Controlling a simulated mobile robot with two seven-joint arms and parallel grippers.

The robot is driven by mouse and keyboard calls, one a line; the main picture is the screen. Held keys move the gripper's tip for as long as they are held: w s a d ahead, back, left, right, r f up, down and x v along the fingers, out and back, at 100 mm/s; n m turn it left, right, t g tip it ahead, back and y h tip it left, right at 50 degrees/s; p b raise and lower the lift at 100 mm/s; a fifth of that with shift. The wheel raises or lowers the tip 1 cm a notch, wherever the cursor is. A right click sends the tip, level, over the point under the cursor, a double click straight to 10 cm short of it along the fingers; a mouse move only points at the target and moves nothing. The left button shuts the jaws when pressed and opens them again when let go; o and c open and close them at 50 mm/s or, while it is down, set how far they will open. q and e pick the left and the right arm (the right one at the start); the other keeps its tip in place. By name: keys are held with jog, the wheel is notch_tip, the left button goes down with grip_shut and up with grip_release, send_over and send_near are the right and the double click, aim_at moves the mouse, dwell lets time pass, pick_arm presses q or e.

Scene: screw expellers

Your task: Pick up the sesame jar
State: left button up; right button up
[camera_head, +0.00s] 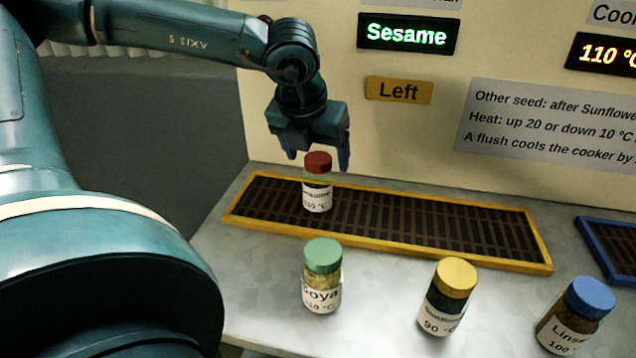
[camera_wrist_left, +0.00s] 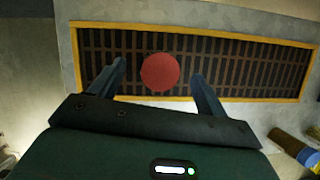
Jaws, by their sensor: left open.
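A jar with a red lid (camera_head: 317,186) stands upright on the yellow-framed grate (camera_head: 390,242). Its label shows 110 °C; the name on it is too small to read. My left gripper (camera_head: 318,160) is open and points down above and slightly behind this jar. In the left wrist view, the red lid (camera_wrist_left: 160,72) lies between and a little beyond the two open fingers (camera_wrist_left: 160,78), with a gap to each. The jar's body is hidden there below its lid. My right gripper does not show.
A green-lidded Soya jar (camera_head: 322,277), a yellow-lidded jar (camera_head: 448,296) marked 90 and a blue-lidded jar (camera_head: 576,317) stand on the counter in front of the grate. A blue-framed grate (camera_head: 612,252) is at the right. A panel with a lit Sesame sign (camera_head: 407,34) rises behind.

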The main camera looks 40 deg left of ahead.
pick_arm(q)
jog(key=x, duration=0.4)
jog(key=shift+f, duration=0.35)
jog(key=c, duration=1.2)
jog(key=shift+w+r, duration=0.1)
jog(key=shift+r, duration=0.1)
jog(key=shift+c, duration=0.6)
